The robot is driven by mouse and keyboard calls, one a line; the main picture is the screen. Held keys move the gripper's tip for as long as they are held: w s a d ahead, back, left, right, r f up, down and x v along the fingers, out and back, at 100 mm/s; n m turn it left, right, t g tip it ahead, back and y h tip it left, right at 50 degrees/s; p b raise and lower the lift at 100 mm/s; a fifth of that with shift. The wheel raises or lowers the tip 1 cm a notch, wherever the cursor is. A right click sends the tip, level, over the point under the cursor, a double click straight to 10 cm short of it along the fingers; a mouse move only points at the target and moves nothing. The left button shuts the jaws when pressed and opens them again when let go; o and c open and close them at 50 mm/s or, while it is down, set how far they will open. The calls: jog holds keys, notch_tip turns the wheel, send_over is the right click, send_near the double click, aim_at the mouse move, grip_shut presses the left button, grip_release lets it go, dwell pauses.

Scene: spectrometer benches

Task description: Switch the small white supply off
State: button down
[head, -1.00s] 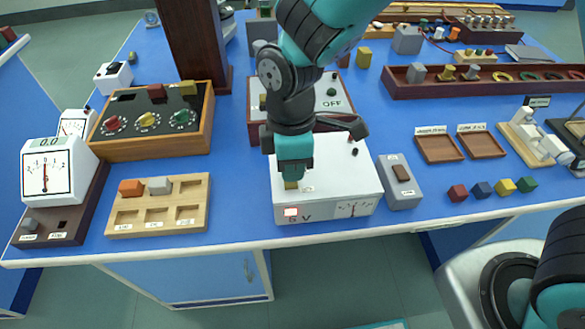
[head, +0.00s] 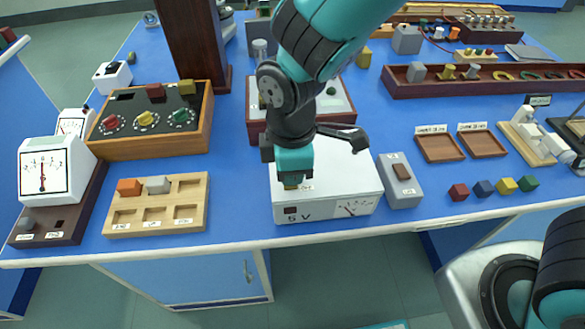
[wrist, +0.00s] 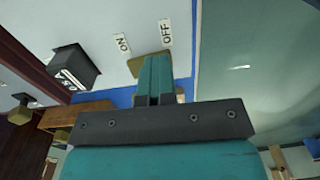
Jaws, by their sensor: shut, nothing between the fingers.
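The small white supply (head: 340,190) sits at the front edge of the blue bench. Its front lamp window (head: 291,210) is dark, and its dial needle leans over to the left. My gripper (head: 291,182) is shut and empty, its tips down at the front left of the supply's top. In the wrist view the shut fingers (wrist: 154,75) are at a tan switch (wrist: 147,64), with the ON label (wrist: 122,44) to the left and the OFF label (wrist: 167,33) to the right. The fingers cover part of the switch, so its exact tilt and any contact are unclear.
A grey box with a brown rocker (head: 400,175) stands just right of the supply. A wooden sorting tray (head: 150,215) lies to the left. Behind stands a wood-sided box (head: 255,125), partly hidden by my arm. Several coloured cubes (head: 483,189) lie at the right front.

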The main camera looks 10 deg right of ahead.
jog(key=shift+w+d+f, duration=0.1)
jog(key=shift+w+f, duration=0.1)
jog(key=shift+w, duration=0.25)
jog(key=shift+w+p, duration=0.3)
jog(key=shift+w, duration=0.05)
notch_tip(320, 180, up, 5)
jog(key=p, duration=0.5)
jog(key=shift+r, duration=0.2)
notch_tip(320, 180, up, 9)
jog(key=b, duration=0.1)
jog(key=shift+w, duration=0.2)
jog(key=shift+b, duration=0.3)
